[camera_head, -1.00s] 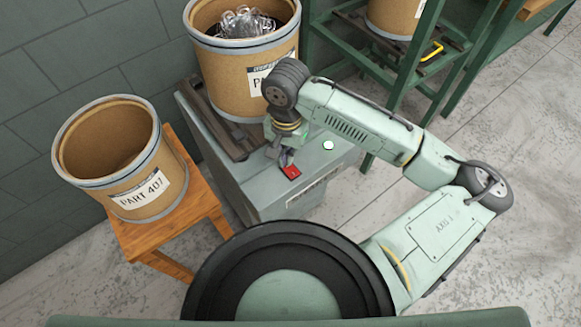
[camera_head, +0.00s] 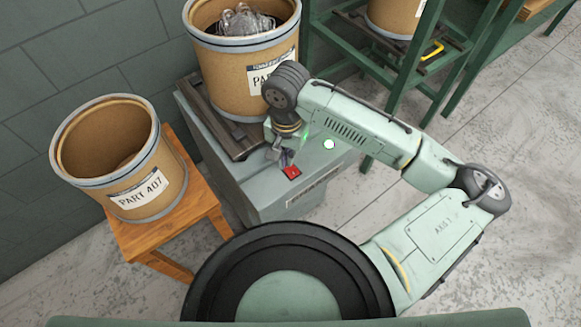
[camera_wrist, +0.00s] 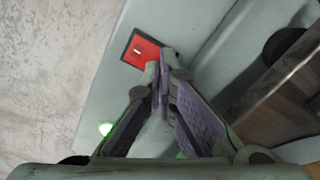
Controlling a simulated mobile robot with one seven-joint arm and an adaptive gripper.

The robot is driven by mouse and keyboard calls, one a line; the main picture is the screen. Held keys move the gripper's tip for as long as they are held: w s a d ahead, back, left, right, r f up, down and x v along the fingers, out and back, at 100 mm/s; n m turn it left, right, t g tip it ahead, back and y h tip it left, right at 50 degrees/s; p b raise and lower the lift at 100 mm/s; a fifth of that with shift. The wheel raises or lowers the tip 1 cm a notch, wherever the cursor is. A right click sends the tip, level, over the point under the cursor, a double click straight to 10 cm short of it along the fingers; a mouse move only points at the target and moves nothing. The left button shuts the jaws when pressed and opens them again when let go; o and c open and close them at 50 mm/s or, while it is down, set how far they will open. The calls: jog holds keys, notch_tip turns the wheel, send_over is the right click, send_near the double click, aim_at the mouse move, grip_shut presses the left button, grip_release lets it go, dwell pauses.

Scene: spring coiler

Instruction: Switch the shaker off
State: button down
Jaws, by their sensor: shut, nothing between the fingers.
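The shaker is a grey-green box (camera_head: 262,193) with a large cardboard drum (camera_head: 229,72) of metal springs on top. A red switch plate (camera_head: 291,172) sits on its top near the front edge. The plate also shows in the wrist view (camera_wrist: 141,50), with a small pale lever on it.
An empty drum labelled PART 407 (camera_head: 140,189) stands on a wooden stool (camera_head: 183,232) at left. Dark rails (camera_head: 213,120) lie beside and under the spring drum. A green rack (camera_head: 407,70) stands behind my arm. The floor at right is clear.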

jog(key=shift+f+b, duration=0.4)
jog(key=shift+f, duration=0.25)
jog(key=shift+r, duration=0.15)
notch_tip(320, 180, up, 7)
jog(key=p, duration=0.7)
dwell(0.6)
